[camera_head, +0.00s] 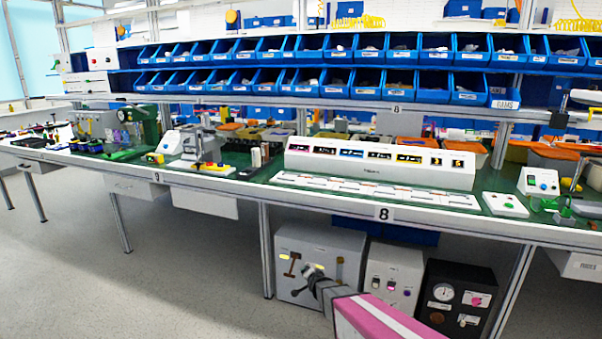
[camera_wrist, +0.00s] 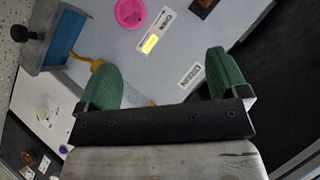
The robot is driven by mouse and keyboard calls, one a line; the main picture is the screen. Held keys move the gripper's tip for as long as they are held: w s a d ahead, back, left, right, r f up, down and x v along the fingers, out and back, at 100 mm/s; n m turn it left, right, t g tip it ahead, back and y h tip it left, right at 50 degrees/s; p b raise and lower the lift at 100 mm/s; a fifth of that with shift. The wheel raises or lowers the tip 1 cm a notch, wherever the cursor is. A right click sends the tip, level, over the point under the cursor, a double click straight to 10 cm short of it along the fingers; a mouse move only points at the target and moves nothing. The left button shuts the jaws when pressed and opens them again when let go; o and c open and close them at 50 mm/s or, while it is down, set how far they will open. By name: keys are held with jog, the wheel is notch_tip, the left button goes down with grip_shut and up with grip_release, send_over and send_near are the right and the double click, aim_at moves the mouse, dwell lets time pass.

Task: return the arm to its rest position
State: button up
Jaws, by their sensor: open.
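My gripper (camera_head: 312,278) is in front of the grey cabinet (camera_head: 345,246) that stands on the floor under the workbench. In the wrist view its two green fingertips (camera_wrist: 165,80) are spread apart with nothing between them. Behind them is a grey panel (camera_wrist: 190,40) with a pink round part (camera_wrist: 130,12), a lit yellow indicator (camera_wrist: 151,44) and printed labels. In the head view my gripper covers part of the cabinet's front, including its lower middle.
Right of the grey cabinet stand a light grey box with knobs (camera_head: 393,283) and a black box with a gauge (camera_head: 470,275). Metal bench legs (camera_head: 266,250) flank these boxes. The workbench edge (camera_head: 330,203) runs above. The floor at left (camera_head: 150,285) is open.

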jog(key=s+d+r+n+g, duration=0.3)
jog(key=s+d+r+g, duration=0.1)
jog(key=s, duration=0.5)
jog(key=s+d+r+n+g+h, duration=0.1)
jog(key=s+d+r+n+g, duration=0.2)
jog(key=s+d+r, duration=0.2)
jog(key=s+d+r+n+g+h, duration=0.1)
jog(key=s+d+r+g, duration=0.3)
jog(key=s, duration=0.9)
notch_tip(320, 180, up, 3)
jog(key=shift+s+d+r+n+g, duration=0.2)
jog(key=shift+d+n+g, duration=0.1)
jog(key=shift+d+n, duration=0.5)
jog(key=shift+a+f, duration=0.1)
jog(key=shift+a, duration=0.05)
